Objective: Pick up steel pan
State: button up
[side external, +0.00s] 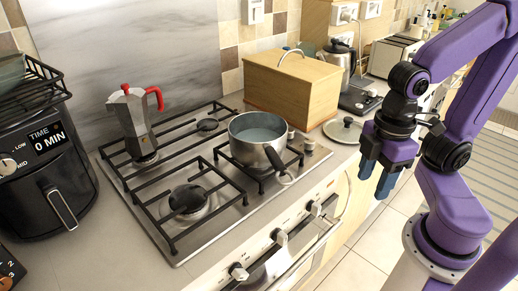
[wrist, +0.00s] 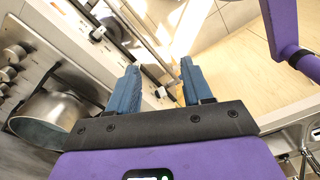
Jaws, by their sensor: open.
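The steel pan (side external: 258,136) stands on the right front burner of the gas hob in the side view. In the wrist view the pan (wrist: 48,117) shows at the lower left, partly cut off by my gripper's body. My gripper (side external: 376,180) hangs to the right of the pan, past the counter's front edge and apart from it. In the wrist view the blue fingers of my gripper (wrist: 157,88) are spread with nothing between them.
A moka pot (side external: 133,122) stands on the hob's back left burner. A wooden box (side external: 290,85) is behind the pan, and a lid (side external: 343,130) lies on the counter to its right. A black air fryer (side external: 45,165) stands at the left. Hob knobs line the oven front.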

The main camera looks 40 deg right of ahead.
notch_tip(320, 180, up, 7)
jog(key=w+a+m+h, duration=0.1)
jog(key=w+a+h, duration=0.1)
jog(key=w, duration=0.3)
jog(key=w+a+m+t+h, duration=0.1)
jog(key=w+a+h, duration=0.2)
jog(key=w+a, duration=0.2)
jog(key=w+a+m+t+h, duration=0.1)
jog(key=w+a+m+h, duration=0.1)
jog(key=w, duration=0.3)
jog(key=shift+w+a+h, duration=0.2)
jog(key=shift+a+h, duration=0.2)
jog(key=shift+a, duration=0.4)
jog(key=w+a+m+t+h, duration=0.2)
jog(key=w+a+m+h, duration=0.3)
jog(key=a, duration=0.6)
jog(key=h, duration=0.1)
send_near(265, 148)
jog(key=shift+n, duration=0.4)
jog(key=x, duration=0.8)
jog(key=shift+w+d+f, duration=0.2)
jog(key=shift+w, duration=0.05)
grip_shut()
jog(key=shift+g, duration=0.3)
